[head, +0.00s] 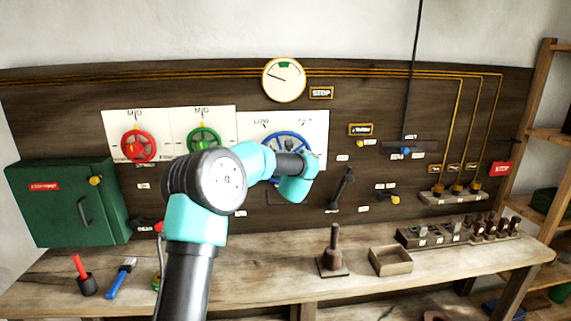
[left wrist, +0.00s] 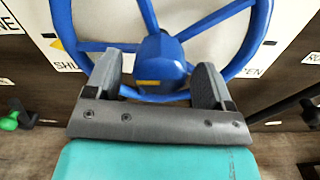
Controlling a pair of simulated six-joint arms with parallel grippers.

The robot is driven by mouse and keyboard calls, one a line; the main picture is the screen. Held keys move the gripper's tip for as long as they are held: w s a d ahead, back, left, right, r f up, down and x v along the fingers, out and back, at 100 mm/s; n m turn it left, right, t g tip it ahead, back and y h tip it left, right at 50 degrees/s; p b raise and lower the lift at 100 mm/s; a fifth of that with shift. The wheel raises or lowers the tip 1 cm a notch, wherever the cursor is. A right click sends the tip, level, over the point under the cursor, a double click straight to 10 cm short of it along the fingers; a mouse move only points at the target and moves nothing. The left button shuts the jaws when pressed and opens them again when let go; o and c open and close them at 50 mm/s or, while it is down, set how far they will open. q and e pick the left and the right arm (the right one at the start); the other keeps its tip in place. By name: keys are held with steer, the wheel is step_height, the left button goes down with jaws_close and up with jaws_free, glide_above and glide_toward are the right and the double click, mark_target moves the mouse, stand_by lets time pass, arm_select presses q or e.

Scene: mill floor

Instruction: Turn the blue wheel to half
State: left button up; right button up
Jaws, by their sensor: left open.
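The blue wheel (head: 288,139) is mounted on a white plate (head: 312,126) on the dark wooden panel. The plate carries a "LOW" label, and other labels around the wheel are partly hidden by my arm. In the left wrist view the blue wheel (left wrist: 238,60) fills the top, with its hub (left wrist: 160,66) and spokes close up. My left gripper (left wrist: 157,80) is open, with one finger on each side of the hub and lower spokes. I cannot tell whether the fingers touch the wheel. My left gripper's fingers are hidden behind my arm in the head view. My right gripper is not seen.
A red wheel (head: 138,146) and a green wheel (head: 203,141) are to the left. A gauge (head: 284,80) is above. A black lever (head: 342,187) is to the lower right. A wooden tray (head: 390,260) and a post on a base (head: 333,262) stand on the bench.

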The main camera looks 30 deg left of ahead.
arm_select(q)
steer(key=shift+w+a, duration=0.45)
steer(key=shift+w, duration=0.1)
steer(key=shift+c, duration=0.2)
steer(key=c, duration=0.9)
